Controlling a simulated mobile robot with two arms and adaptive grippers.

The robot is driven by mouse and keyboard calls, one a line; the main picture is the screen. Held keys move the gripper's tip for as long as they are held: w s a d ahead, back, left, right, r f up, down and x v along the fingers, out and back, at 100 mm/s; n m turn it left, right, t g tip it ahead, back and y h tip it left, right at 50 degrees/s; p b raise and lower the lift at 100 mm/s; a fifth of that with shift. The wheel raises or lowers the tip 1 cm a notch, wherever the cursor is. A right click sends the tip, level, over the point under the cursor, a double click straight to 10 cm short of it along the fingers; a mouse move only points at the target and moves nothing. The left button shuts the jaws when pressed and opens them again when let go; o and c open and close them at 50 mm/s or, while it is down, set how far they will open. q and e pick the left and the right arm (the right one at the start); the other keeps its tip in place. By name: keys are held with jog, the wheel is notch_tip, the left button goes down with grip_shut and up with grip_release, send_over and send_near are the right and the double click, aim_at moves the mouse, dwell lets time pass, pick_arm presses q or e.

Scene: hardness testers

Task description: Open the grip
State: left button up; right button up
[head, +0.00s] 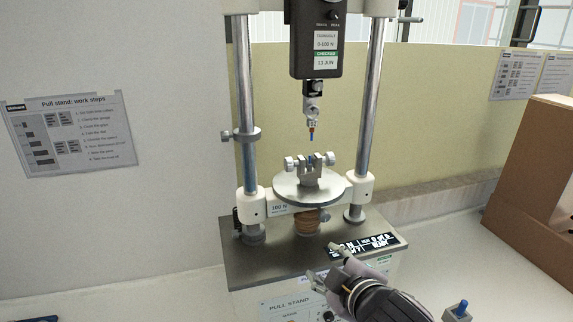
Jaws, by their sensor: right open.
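The lower grip (311,170) is a metal vise with knurled screws on both sides. It stands on the round plate (290,187) of the pull stand (240,258); I cannot tell how far its jaws are apart. The upper grip (312,90) hangs from the dark force gauge (317,45), with a small part with a blue tip below it, above the lower grip. My right gripper (324,263) is open and empty, in front of the stand's base near the display (368,243), below and apart from the lower grip. My left gripper is out of view.
Two steel columns (245,100) flank the grips. A cardboard box (530,160) stands at the right. A small blue-topped object (460,309) is on the table at the lower right. A work-steps sheet (70,133) hangs on the left wall. The table right of the stand is mostly clear.

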aim_at(288, 167)
jog(key=a+r+n+t+y, duration=0.1)
jog(key=a+r+n+t, duration=0.2)
jog(key=r+n, duration=0.85)
jog(key=w+a+m+p, duration=0.1)
jog(key=w+a+p, duration=0.1)
jog(key=w, duration=0.2)
jog(key=w+a+r+m+p, duration=0.1)
jog(key=w+a+p, duration=0.1)
jog(key=w, duration=0.3)
jog(key=w+a+m+p, duration=0.1)
jog(key=w+a+p, duration=0.1)
jog(key=w, duration=0.3)
jog(key=shift+w+r+m, duration=0.2)
jog(key=shift+r+m, duration=0.15)
jog(key=shift+x, duration=0.9)
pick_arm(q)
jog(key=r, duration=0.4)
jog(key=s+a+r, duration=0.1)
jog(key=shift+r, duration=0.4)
pick_arm(e)
jog(key=shift+f, duration=0.1)
jog(key=shift+s, duration=0.1)
jog(key=shift+c, duration=0.3)
grip_shut()
